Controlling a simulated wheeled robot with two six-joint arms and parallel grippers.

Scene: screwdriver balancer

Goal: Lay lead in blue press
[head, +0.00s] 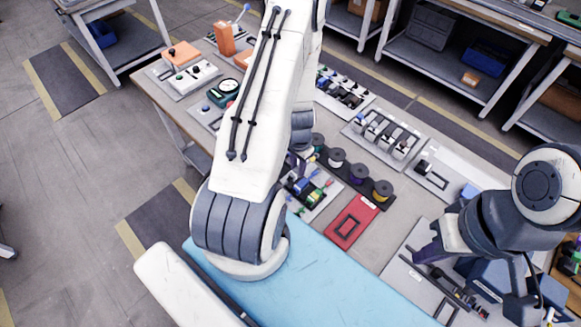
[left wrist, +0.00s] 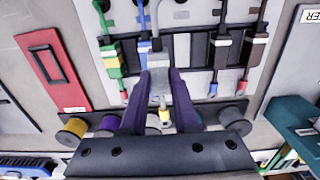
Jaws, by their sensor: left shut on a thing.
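My left gripper (left wrist: 160,88) is shut on a pale grey lead (left wrist: 158,65) with a yellow tip, between its purple fingers in the left wrist view. Green (left wrist: 111,62), blue (left wrist: 144,48) and dark leads (left wrist: 220,52) lie beside it over a grey panel. In the head view, my left arm hides most of that panel (head: 318,205) and most of the gripper. My right gripper (head: 427,252) is at the right, over a grey tool plate; its jaw opening is unclear.
A red tray (head: 352,222) and a row of spools (head: 359,174) stand near the lead panel. A light blue mat (head: 320,275) covers the bench's near edge and is mostly clear. More fixtures (head: 383,136) line the back. A teal object (left wrist: 295,118) is at the right in the wrist view.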

